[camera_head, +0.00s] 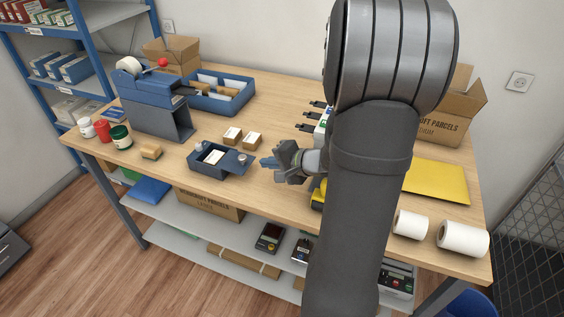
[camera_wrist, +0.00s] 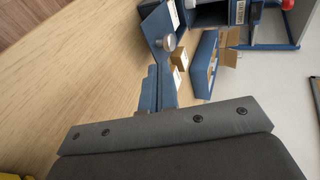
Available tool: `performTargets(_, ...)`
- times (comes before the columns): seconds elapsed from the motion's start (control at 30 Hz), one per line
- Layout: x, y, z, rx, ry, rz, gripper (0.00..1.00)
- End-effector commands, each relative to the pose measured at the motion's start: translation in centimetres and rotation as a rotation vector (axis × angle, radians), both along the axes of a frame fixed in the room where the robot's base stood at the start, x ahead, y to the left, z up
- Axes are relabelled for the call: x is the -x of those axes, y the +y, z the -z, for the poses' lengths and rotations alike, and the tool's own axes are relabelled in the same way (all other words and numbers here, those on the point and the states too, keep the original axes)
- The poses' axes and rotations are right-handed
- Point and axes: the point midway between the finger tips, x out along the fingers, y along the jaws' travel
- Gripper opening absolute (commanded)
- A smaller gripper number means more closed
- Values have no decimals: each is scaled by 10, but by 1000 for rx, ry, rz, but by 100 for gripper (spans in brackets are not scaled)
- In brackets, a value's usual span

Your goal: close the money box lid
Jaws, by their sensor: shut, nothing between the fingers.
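The dark blue money box (camera_head: 207,170) stands near the front edge of the counter, left of my gripper. Its top is partly open, with something white showing inside. A flat blue lid (camera_head: 229,165) with a pale knob (camera_head: 241,157) extends over its right side. My gripper (camera_head: 264,162) has blue fingers and is shut and empty, just right of the lid and apart from it. In the wrist view, the fingers (camera_wrist: 160,74) point at the silver knob (camera_wrist: 168,42), with a small gap. The money box (camera_wrist: 153,27) lies beyond, partly cut off by the frame.
Two small cartons (camera_head: 251,140) stand behind the box. A blue tray (camera_head: 240,97) and a blue dispenser (camera_head: 150,110) stand behind. My arm hides the counter's middle right.

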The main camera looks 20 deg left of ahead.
Motion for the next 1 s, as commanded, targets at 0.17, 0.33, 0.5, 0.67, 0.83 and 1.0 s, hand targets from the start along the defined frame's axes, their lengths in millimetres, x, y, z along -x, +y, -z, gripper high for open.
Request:
performTargets(0.17, -5, 29, 10, 1, 0, -4, 0)
performTargets(0.33, -8, 46, 14, 2, 1, -1, 0)
performTargets(0.5, -10, 52, 15, 2, -1, 0, 0)
performTargets(0.67, -10, 52, 15, 2, 0, 0, 0)
performTargets(0.83, -10, 53, 15, 2, -1, 0, 0)
performTargets(1.0, -10, 75, 15, 1, -1, -4, 0)
